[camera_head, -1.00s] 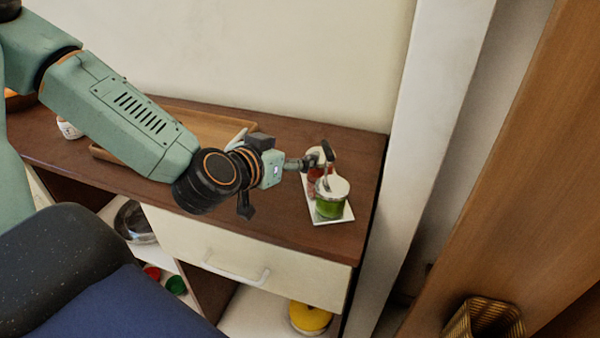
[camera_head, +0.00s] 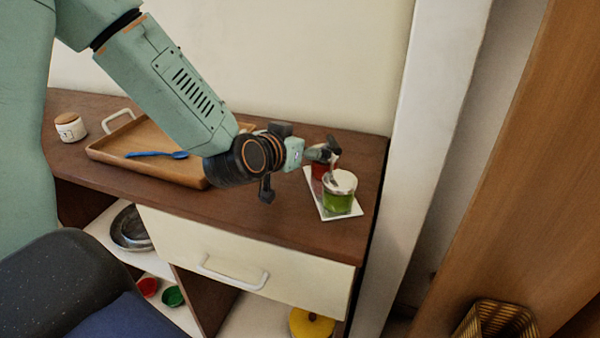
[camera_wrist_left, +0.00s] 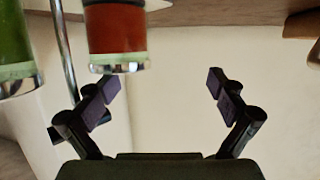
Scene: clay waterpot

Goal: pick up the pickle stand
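The pickle stand (camera_head: 329,212) is a white plate with a green jar (camera_head: 338,203) in front and a red jar (camera_head: 320,171) behind. It rests on the right end of the brown cabinet top. My left gripper (camera_head: 326,152) is at the stand's upper part, beside the red jar. In the left wrist view my left gripper (camera_wrist_left: 161,95) has its fingers wide apart with nothing between them. The red jar (camera_wrist_left: 115,35) and green jar (camera_wrist_left: 14,50) show upside down at upper left. A thin metal post (camera_wrist_left: 64,45) runs behind the left finger, outside the gap. My right gripper is out of view.
A wooden tray (camera_head: 112,154) with a blue spoon (camera_head: 155,154) lies left on the cabinet top (camera_head: 240,215). A white lidded pot (camera_head: 69,127) stands at far left. A white pillar (camera_head: 425,150) rises right of the cabinet. A wicker basket (camera_head: 495,322) is at lower right.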

